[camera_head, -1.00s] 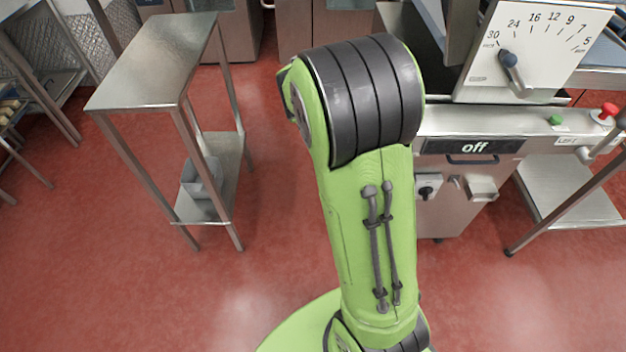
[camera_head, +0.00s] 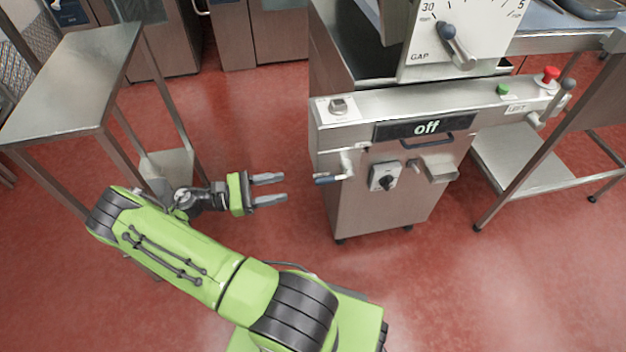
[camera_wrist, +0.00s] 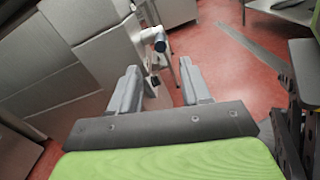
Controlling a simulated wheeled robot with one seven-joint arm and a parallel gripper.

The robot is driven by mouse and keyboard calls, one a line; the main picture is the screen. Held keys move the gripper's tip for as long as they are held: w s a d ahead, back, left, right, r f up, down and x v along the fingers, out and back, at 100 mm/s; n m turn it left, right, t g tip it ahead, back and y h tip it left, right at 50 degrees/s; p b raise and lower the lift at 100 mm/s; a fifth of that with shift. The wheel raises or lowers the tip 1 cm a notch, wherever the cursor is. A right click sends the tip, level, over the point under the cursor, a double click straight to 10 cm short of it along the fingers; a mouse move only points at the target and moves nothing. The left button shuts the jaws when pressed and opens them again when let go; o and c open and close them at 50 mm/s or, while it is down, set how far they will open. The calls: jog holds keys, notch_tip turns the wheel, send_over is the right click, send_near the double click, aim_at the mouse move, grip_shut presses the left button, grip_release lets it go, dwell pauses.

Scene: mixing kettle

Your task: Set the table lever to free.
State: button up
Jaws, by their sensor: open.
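A small lever (camera_head: 332,180) with a dark blue handle sticks out at the left of the machine's front, below the top ledge. I see no label that names it the table lever. My gripper (camera_head: 278,190) is open and empty, to the left of this lever and a little lower in the picture, with a clear gap. Its fingers point right towards the machine. In the wrist view a pale arm with a dark blue end (camera_wrist: 159,42), which looks like this lever, shows beyond and between the open fingers (camera_wrist: 158,72).
The steel machine (camera_head: 385,212) carries an "off" display (camera_head: 425,128), a rotary switch (camera_head: 385,177), a gap dial lever (camera_head: 456,44), a red button (camera_head: 550,74) and another lever (camera_head: 552,104) at right. A steel side table (camera_head: 75,75) stands left. Red floor (camera_head: 285,120) lies between.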

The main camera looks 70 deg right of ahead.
aim_at(318, 179)
jog(key=b+x, duration=0.1)
jog(key=x, duration=1)
jog(key=shift+s, duration=0.1)
grip_shut()
